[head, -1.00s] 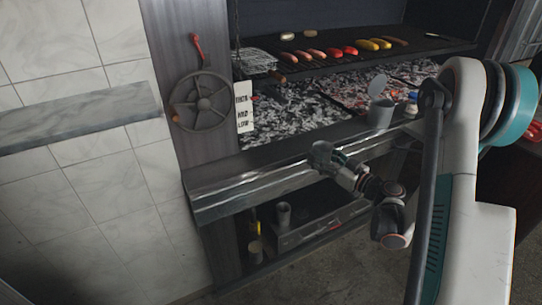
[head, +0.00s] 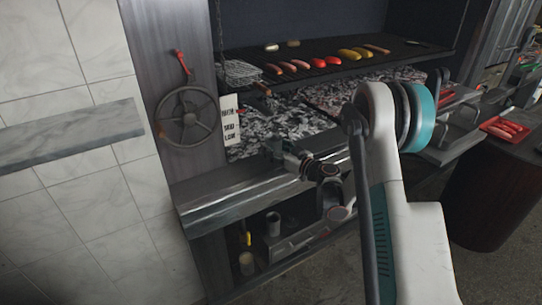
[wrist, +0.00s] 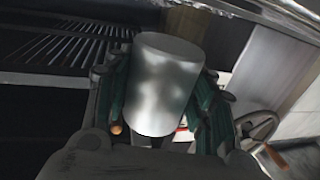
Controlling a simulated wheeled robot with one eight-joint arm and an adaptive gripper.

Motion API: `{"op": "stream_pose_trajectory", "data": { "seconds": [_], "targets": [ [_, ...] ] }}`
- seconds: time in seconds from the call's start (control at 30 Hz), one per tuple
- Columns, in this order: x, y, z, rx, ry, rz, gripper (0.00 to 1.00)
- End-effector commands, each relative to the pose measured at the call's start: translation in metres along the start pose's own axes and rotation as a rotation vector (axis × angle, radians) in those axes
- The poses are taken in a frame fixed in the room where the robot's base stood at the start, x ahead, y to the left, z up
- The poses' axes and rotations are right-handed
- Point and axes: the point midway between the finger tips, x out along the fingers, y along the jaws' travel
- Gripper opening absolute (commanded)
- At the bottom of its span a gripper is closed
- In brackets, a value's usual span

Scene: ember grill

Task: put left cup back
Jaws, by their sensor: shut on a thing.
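My gripper (wrist: 160,100) is shut on a plain metal cup (wrist: 165,82), with its dark green fingers on both sides of it. In the head view my gripper (head: 276,147) is over the front ledge of the grill, by the near edge of the coals. The held cup is hard to make out there. Another grey cup (head: 272,223) stands in the lower shelf under the ledge. What the held cup hides behind it in the wrist view cannot be seen.
The metal ledge (head: 205,203) runs along the grill front. A handwheel (head: 190,118) and hanging sign (head: 229,120) are at the left. The grate (head: 340,60) with sausages and vegetables is above the coals. A small jar (head: 247,263) stands low in the shelf.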

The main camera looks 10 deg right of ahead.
Motion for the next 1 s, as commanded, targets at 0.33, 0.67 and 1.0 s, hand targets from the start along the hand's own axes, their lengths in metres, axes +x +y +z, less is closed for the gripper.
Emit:
{"op": "stream_pose_trajectory", "data": {
  "seconds": [0.33,0.67,1.0],
  "targets": [
    [0.015,-0.001,0.033,0.000,0.000,0.000,0.24],
    [0.014,-0.001,0.035,0.000,0.000,0.000,0.24],
    [0.014,-0.001,0.037,0.000,0.000,0.000,0.70]
  ]
}}
